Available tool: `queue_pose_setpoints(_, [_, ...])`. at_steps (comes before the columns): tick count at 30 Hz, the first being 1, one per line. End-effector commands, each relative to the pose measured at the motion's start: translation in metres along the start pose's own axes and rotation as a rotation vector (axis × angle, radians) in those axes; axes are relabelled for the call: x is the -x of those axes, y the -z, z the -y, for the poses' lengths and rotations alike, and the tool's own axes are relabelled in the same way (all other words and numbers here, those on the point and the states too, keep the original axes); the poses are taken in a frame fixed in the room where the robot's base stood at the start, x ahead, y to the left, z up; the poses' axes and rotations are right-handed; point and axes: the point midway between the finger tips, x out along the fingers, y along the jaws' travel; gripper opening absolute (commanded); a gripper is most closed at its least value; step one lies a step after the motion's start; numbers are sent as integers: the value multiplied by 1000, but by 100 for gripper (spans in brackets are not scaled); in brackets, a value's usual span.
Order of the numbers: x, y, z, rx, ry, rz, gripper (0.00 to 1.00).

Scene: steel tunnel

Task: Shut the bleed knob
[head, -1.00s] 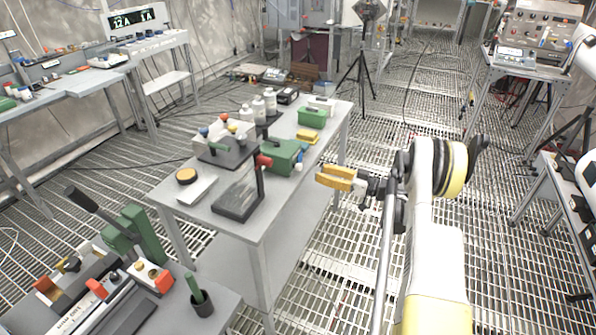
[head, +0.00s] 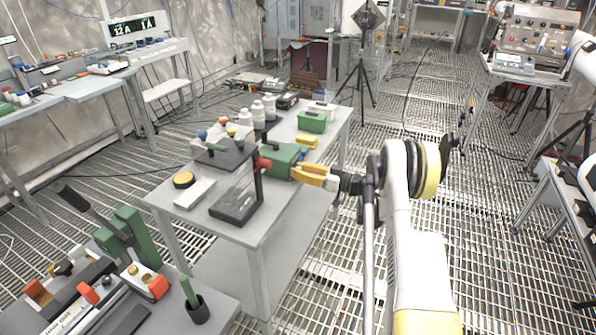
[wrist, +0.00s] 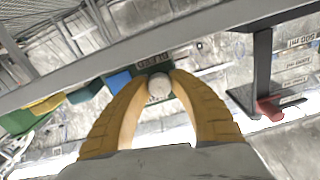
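The bleed knob (wrist: 159,86) is a small pale round knob in the wrist view, under a dark label on a green body. My gripper (head: 298,174) is at the right side of this block. In the wrist view my gripper's yellow fingers (wrist: 159,80) curve in from both sides, with their tips against the knob and the knob between them. The knob is hidden by the fingers in the head view.
White bottles (head: 257,113), a green box (head: 312,121) and a yellow item (head: 306,140) are behind. The grated floor right of the table is open.

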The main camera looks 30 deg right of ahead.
Motion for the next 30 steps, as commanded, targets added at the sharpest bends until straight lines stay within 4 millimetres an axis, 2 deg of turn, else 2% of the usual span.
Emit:
queue_pose_setpoints(11, [0,0,0,-48,0,0,0])
queue_pose_setpoints(30, [0,-1,-1,-448,0,0,0])
